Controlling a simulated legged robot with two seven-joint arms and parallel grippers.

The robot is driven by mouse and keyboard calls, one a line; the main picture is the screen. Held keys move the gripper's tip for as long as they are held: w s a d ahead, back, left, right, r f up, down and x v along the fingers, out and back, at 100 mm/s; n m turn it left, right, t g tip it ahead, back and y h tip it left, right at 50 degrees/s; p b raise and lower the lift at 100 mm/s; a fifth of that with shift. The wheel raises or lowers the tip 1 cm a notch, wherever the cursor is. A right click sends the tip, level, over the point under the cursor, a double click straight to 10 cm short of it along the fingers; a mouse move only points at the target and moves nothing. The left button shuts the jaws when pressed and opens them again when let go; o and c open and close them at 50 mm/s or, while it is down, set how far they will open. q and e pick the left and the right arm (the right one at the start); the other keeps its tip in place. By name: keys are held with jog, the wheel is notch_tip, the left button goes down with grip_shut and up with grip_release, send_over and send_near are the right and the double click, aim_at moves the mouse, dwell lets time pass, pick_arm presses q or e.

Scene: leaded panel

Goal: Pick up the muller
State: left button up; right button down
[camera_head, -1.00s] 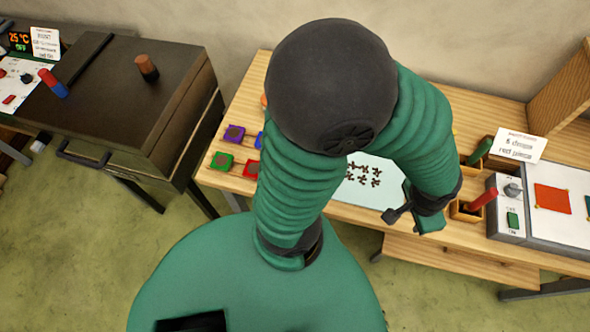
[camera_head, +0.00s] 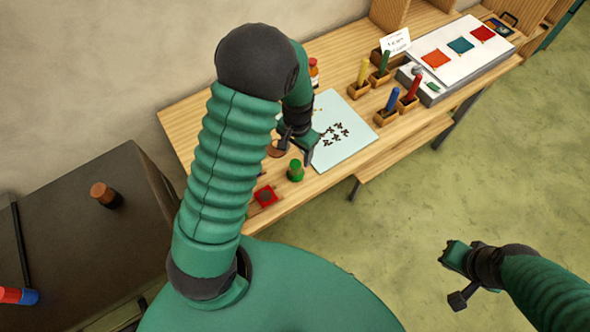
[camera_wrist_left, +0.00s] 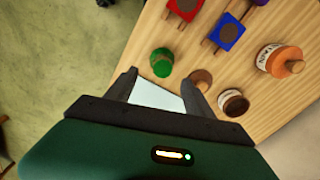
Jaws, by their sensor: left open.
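A round brown-topped thing that looks like the muller (camera_head: 277,148) stands on the wooden bench, partly hidden by my left arm. In the left wrist view the brown top (camera_wrist_left: 201,79) lies just beyond the right-hand finger, and the finger hides part of it. My left gripper (camera_head: 297,146) is open and empty, low over the bench beside the pale slab. Its two fingers (camera_wrist_left: 160,79) show in the left wrist view, with the slab's edge between them.
A green jar (camera_head: 295,170) and a red square block (camera_head: 265,196) stand close by. The pale slab (camera_head: 352,163) carries several dark pieces. Wooden holders with coloured sticks (camera_head: 392,100) stand further right. A dark box (camera_head: 70,235) is at the left.

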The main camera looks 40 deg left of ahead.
aim_at(292, 162)
pick_arm(q)
notch_tip(292, 162, down, 4)
jog(key=shift+a+f, duration=0.1)
jog(key=shift+f, duration=0.05)
jog(key=f, duration=0.1)
jog(key=a+f+p, duration=0.1)
jog(key=f, duration=0.1)
jog(key=shift+a+f, duration=0.1)
jog(key=shift+a, duration=0.2)
jog(key=f, duration=0.1)
jog(key=f+p, duration=0.1)
jog(key=f, duration=0.1)
jog(key=shift+d+f, duration=0.3)
jog(key=shift+f, duration=0.1)
jog(key=shift+d, duration=0.6)
jog(key=shift+c, duration=0.4)
jog(key=shift+w, duration=0.1)
jog(key=shift+c, duration=1.3)
jog(key=shift+a, duration=0.5)
jog(key=c, duration=1)
grip_shut()
pick_arm(e)
jog(key=r, duration=0.1)
jog(key=a+r, duration=0.1)
jog(key=shift+r, duration=0.4)
pick_arm(q)
jog(key=shift+d, duration=0.2)
pick_arm(e)
jog(key=shift+d, duration=0.1)
